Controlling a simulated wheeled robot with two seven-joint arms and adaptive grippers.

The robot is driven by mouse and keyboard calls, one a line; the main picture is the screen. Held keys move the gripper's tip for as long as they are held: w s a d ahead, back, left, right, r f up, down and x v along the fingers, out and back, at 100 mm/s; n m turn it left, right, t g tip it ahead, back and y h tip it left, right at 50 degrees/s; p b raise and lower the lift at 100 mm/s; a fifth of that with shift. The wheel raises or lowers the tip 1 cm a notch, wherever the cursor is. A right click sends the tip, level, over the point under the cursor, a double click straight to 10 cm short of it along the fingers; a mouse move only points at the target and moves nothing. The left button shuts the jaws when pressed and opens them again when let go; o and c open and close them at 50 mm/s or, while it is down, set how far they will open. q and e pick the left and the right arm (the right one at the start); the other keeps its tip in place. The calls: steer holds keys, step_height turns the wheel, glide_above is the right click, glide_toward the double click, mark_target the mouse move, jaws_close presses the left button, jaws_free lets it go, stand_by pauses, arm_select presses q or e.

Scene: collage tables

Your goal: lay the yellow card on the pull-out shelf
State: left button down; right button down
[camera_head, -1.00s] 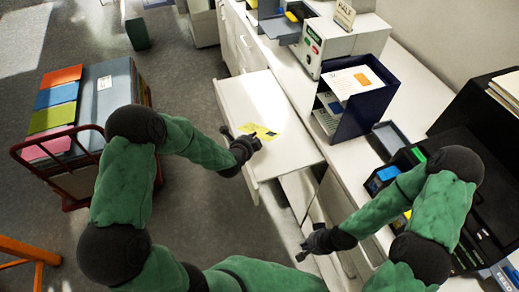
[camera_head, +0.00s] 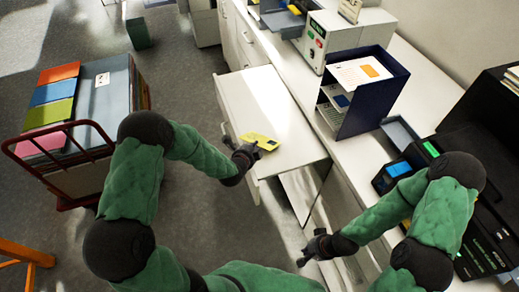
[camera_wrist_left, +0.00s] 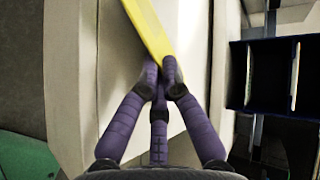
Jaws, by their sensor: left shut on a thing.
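The yellow card (camera_head: 260,141) is at the near part of the white pull-out shelf (camera_head: 272,105). My left gripper (camera_head: 245,154) is shut on the card's near end, at the shelf's near left edge. In the left wrist view, the fingers (camera_wrist_left: 160,80) close on the yellow card (camera_wrist_left: 148,28), which points away over a pale surface. I cannot tell whether the card touches the shelf. My right gripper (camera_head: 311,247) is low, right of the shelf's near end, empty, with its fingers apart.
A dark blue sorter (camera_head: 374,112) with papers stands on the white counter right of the shelf. A red cart (camera_head: 75,190) with coloured folders stands at the left. The shelf's far part is clear.

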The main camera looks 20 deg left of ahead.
arm_select(q)
steer(key=c, duration=1.6)
jaws_free()
steer(key=shift+s+r, duration=0.1)
steer(key=p+v, duration=0.2)
steer(key=v, duration=0.3)
steer(key=shift+p+v, duration=0.55)
steer(key=shift+v, duration=0.9)
step_height(320, 180, up, 7)
steer(key=s+p, duration=0.2)
steer(key=p, duration=0.3)
steer(key=shift+s+a+r, duration=0.15)
steer(key=shift+s+r, duration=0.05)
steer(key=shift+s, duration=0.1)
